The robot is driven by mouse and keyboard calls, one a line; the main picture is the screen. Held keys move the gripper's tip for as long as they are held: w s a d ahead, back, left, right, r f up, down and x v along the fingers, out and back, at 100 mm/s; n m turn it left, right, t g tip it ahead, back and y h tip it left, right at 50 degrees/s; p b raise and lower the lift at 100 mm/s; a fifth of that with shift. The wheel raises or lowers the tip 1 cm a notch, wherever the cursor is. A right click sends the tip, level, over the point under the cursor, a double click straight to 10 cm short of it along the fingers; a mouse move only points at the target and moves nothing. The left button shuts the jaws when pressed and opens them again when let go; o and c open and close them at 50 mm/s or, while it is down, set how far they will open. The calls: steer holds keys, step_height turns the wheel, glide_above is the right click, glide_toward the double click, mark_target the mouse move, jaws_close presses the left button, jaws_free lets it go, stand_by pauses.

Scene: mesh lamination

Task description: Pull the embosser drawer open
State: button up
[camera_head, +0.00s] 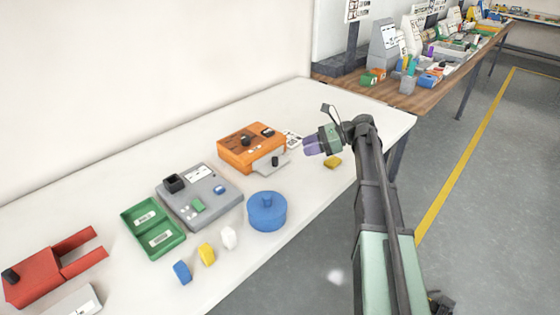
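An orange box-shaped machine (240,154), which I take to be the embosser, stands at the back of the white table. It has dark parts on top. A light grey drawer or plate (265,167) sticks out of its front right side, with a small dark knob (275,161) on it. My gripper (308,146) has purple fingers and is just right of the machine, above the table, pointing left. It looks apart from the knob. The gap between the fingers is too small to make out, and nothing is seen held.
A grey machine (212,206), a green two-part tray (133,222) and a blue round lidded pot (267,214) stand to the left and front. A yellow piece (332,162) lies below my gripper. Several small blocks and a red device (35,280) lie farther left.

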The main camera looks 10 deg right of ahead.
mark_target(277, 158)
steer(key=b+x, duration=0.3)
steer(key=x, duration=0.6)
steer(key=shift+f, duration=0.25)
steer(key=shift+w+a+f+b, duration=0.1)
steer(key=shift+a+b, duration=0.2)
steer(key=shift+a, duration=0.2)
jaws_close()
